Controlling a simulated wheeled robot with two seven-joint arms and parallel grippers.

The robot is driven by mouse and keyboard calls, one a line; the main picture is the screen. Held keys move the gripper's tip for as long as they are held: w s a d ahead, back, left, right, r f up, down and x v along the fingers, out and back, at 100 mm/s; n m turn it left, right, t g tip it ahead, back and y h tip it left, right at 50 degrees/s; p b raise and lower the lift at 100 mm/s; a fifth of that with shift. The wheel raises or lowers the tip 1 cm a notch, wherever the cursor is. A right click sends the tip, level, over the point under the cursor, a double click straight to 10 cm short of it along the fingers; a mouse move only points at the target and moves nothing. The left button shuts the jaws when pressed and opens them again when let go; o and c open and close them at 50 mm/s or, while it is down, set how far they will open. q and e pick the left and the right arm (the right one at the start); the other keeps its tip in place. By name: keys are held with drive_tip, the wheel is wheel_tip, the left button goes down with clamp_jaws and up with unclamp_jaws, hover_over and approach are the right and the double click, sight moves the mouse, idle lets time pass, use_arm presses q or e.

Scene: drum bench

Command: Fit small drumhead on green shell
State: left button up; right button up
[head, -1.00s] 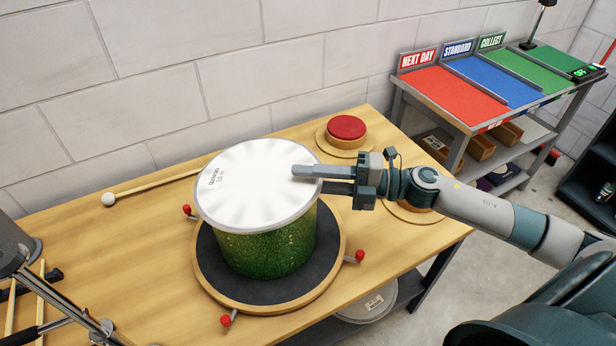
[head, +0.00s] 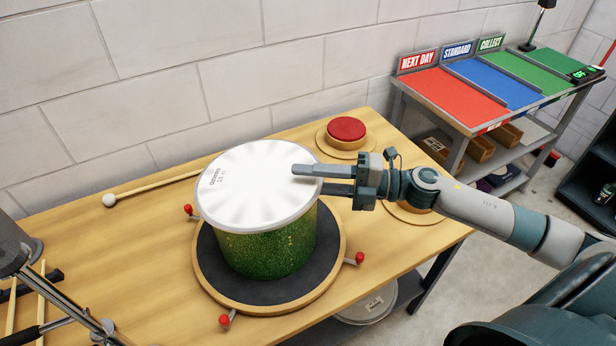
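The small drumhead (head: 250,190), white with a pale rim and a small printed label, lies over the top of the green shell (head: 265,252). Its rim covers the shell's upper edge, so I cannot tell whether it is fully seated. The sparkly green shell stands upright on a round dark pad with a wooden rim (head: 215,291). My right gripper (head: 308,180) is at the drumhead's right edge, one finger above the head and the other below its rim, closed on that edge. My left gripper is not in view.
Red-knobbed clamps (head: 359,258) stand around the pad. A mallet (head: 150,189) lies at the back left, and a metal stand (head: 60,297) is at the front left. A shelf with coloured lanes (head: 455,95) stands right.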

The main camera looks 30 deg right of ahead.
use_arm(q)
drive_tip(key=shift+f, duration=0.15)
use_arm(e)
drive_tip(key=shift+s+d+f, duration=0.1)
drive_tip(key=shift+s+f, duration=0.05)
drive_tip(key=shift+f, duration=0.45)
drive_tip(key=shift+s+d+f+b, duration=0.1)
drive_tip(key=shift+s+d+b, duration=0.4)
drive_tip(key=shift+d, duration=0.1)
drive_tip(key=shift+o, duration=0.4)
drive_tip(key=b+v, duration=0.2)
drive_tip(key=v, duration=0.4)
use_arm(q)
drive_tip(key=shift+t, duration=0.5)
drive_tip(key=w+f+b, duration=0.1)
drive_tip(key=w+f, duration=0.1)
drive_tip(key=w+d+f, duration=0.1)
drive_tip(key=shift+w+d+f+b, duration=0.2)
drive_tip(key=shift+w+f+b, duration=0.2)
use_arm(e)
drive_tip(key=r+v, duration=0.1)
drive_tip(key=v, duration=0.8)
drive_tip(key=shift+d, duration=0.35)
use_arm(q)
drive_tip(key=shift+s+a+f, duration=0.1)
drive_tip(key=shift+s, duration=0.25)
use_arm(e)
drive_tip(key=shift+r, duration=0.2)
